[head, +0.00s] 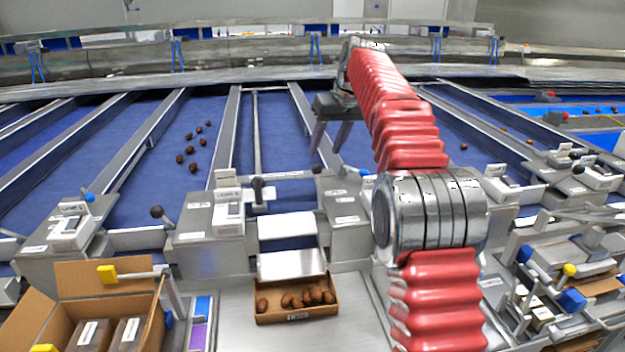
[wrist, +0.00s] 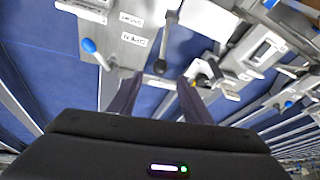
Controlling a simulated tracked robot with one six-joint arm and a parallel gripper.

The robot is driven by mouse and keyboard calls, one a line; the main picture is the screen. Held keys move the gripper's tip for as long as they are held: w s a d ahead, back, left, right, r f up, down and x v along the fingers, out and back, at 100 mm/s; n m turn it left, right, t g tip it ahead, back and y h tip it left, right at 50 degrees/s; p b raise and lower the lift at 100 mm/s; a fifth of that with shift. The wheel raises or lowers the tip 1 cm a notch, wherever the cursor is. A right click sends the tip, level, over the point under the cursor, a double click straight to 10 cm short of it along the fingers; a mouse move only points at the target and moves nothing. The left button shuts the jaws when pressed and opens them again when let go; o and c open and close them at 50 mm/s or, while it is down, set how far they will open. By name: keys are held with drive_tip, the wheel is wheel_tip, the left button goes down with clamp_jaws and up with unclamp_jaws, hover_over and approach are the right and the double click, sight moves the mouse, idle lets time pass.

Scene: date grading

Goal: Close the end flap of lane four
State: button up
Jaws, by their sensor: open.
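In the wrist view, my gripper (wrist: 159,82) is open and empty. A black ball knob on a lever (wrist: 160,66) shows between and just beyond the fingertips; contact cannot be told. This seems to be the black knob (head: 317,168) below the fingers in the head view. The white sloping chute or flap panel (head: 287,230) stands at this lane's end, above a second white panel (head: 292,264). Lane numbers on the labels are too small to read.
A brown box (head: 297,317) with several dates sits below the panels. Blue-knobbed levers (head: 365,172) and grey label housings (head: 228,215) stand between lanes. A cardboard carton (head: 100,320) is front left. Several dates (head: 190,150) lie on a lane to the left.

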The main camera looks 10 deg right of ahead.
drive_tip(key=shift+f, duration=0.1)
drive_tip(key=x, duration=1.3)
drive_tip(key=shift+f, duration=0.25)
drive_tip(key=shift+w+a, duration=0.15)
clamp_jaws()
